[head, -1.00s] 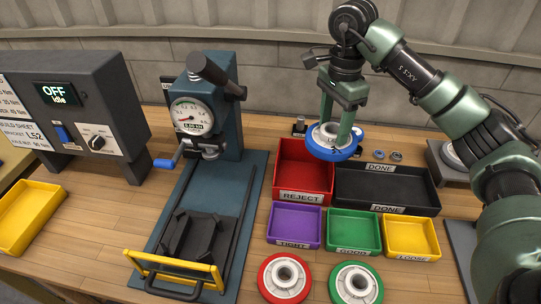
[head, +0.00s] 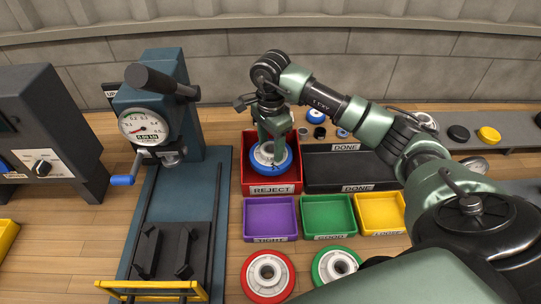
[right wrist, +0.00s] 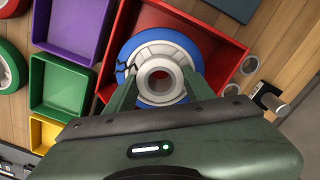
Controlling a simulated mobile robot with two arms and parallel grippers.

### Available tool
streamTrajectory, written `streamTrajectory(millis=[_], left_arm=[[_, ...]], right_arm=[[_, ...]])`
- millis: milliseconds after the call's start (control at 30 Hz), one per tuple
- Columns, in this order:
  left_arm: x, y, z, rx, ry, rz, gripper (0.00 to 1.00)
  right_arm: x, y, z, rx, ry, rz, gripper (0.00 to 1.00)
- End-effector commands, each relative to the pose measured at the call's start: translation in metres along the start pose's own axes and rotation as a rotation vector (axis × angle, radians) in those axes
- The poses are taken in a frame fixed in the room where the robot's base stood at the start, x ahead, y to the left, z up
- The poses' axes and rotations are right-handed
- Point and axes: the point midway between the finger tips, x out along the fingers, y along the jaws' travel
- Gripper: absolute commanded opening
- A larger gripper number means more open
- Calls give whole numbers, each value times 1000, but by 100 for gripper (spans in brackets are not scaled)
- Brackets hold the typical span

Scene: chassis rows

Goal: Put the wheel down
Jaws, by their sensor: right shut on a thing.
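The wheel (head: 283,163) has a blue tyre and a pale grey hub. In the right wrist view the wheel (right wrist: 181,41) shows a dark crack-like mark on the left of its hub. My right gripper (head: 270,146) is shut on it from above. The wheel is within the outline of the red REJECT bin (head: 272,188); I cannot tell whether it touches the floor of the bin. In the right wrist view the bin (right wrist: 222,58) lies around and under the wheel. My left gripper is not in view.
Purple TIGHT (head: 270,218), green GOOD (head: 328,217) and yellow LOOSE (head: 380,213) bins stand in front. The black DONE tray (head: 345,167) is to the right. A red wheel (head: 268,276) and a green wheel (head: 337,266) lie nearer. A blue press (head: 165,120) stands left.

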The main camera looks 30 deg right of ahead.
Motion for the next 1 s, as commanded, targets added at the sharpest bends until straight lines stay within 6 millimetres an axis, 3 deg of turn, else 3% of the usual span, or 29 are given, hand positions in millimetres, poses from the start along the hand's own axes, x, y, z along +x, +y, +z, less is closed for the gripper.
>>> streamTrajectory(millis=[233,500,833,867,933,1000], left_arm=[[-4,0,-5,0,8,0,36],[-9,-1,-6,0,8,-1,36],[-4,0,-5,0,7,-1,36],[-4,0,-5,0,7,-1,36],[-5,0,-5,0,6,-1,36],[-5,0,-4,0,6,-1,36]], right_arm=[[17,-1,0,2,-2,-1,0],[51,0,0,1,-1,-1,0],[55,-1,0,0,0,-3,0],[56,0,0,0,0,-1,56],[54,0,0,0,-1,-1,75],[54,0,0,0,-1,-1,75]])
